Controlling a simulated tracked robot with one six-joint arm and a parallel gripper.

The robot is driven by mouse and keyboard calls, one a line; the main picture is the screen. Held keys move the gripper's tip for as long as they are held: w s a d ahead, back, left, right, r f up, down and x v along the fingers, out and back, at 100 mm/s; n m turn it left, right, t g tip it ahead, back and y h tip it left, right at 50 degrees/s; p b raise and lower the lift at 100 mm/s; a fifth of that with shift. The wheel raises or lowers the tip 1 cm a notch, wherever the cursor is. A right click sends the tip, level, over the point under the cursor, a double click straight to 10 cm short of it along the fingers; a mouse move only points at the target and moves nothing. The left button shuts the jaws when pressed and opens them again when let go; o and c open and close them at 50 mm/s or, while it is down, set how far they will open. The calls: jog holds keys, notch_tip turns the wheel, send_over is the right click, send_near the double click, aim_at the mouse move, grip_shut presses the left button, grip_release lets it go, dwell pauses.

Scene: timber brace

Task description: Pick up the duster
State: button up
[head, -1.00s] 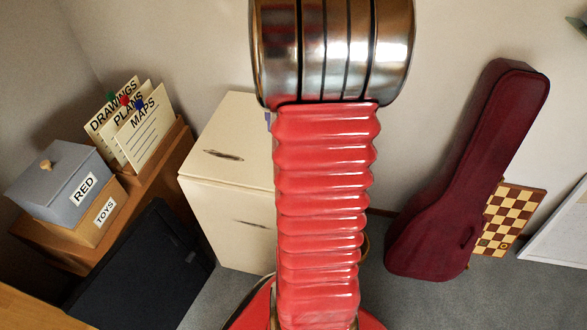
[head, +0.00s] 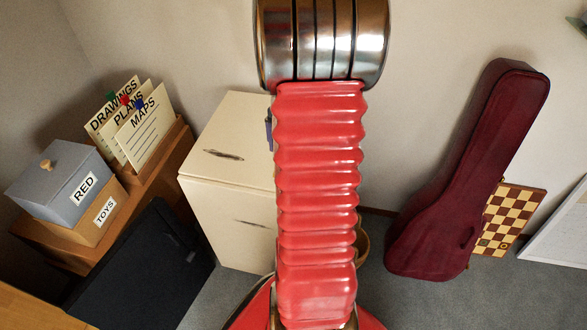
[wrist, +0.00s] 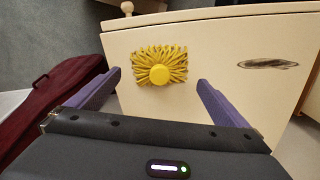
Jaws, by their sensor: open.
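The duster (wrist: 160,66) is a yellow, fringed bundle of strands with a round yellow knob facing the camera. In the wrist view it lies against the cream face of a cabinet; whether it hangs there or stands off is unclear. My gripper (wrist: 158,78) is open, with one purple finger to each side of the duster's lower part in the picture. The fingers look apart from it, and nothing is held. In the head view my red arm hides the duster, and only a purple sliver of the gripper shows beside it.
The cream cabinet (head: 225,150) has dark handle marks. Left stand a wooden shelf with a grey box (head: 62,178) and label cards (head: 130,115). A dark red instrument case (head: 465,175) and a chessboard (head: 510,222) lean at the right wall. Grey floor shows between.

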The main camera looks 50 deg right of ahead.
notch_tip(320, 180, down, 5)
jog(key=shift+r, duration=0.1)
jog(key=shift+c, duration=0.3)
dwell(0.4)
jog(key=c, duration=1.1)
